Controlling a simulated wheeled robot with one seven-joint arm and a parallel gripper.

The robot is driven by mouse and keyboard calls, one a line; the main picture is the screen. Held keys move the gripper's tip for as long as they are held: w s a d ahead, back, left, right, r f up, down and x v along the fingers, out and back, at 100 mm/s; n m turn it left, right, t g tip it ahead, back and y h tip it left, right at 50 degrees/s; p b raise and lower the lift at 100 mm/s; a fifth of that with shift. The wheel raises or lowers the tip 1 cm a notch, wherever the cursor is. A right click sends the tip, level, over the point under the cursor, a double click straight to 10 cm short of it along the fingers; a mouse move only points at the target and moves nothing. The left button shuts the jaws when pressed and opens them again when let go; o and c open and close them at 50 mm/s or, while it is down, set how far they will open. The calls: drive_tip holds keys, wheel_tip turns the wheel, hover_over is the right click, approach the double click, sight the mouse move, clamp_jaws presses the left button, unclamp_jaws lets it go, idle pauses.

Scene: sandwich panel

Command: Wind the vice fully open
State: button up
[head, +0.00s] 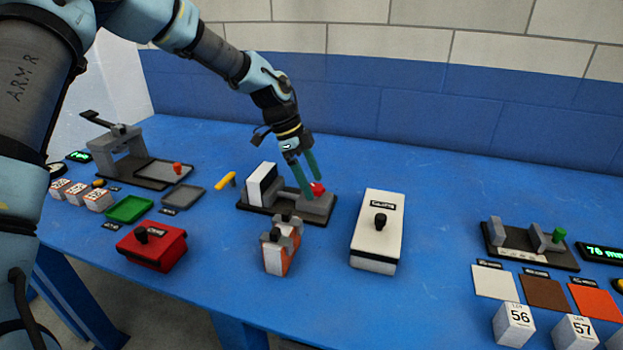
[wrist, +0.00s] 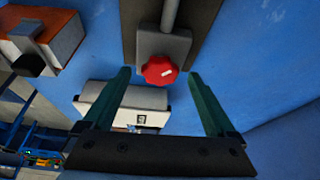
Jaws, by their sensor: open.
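The vice (head: 285,205) stands mid-table on a dark base, with a grey block at its right end and a red knob (head: 318,188) on it. A white-faced upright block (head: 262,182) stands at its left end. In the wrist view the red knob (wrist: 160,70), with a white mark, sits on the grey end block (wrist: 172,45), and a rod runs away from it. My gripper (head: 309,184) points down at the vice's right end. Its teal fingers are open and appear on either side of the knob in the wrist view (wrist: 160,76).
A white box (head: 378,230) stands right of the vice, and an orange-and-white block (head: 280,250) is in front. A red box (head: 152,246) and green tray (head: 130,209) are left. A green-knobbed fixture (head: 530,243) is at right. Blue table behind the vice is clear.

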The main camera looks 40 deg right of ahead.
drive_tip(key=shift+f, duration=0.3)
drive_tip(key=c, duration=1.4)
drive_tip(key=shift+o, duration=0.2)
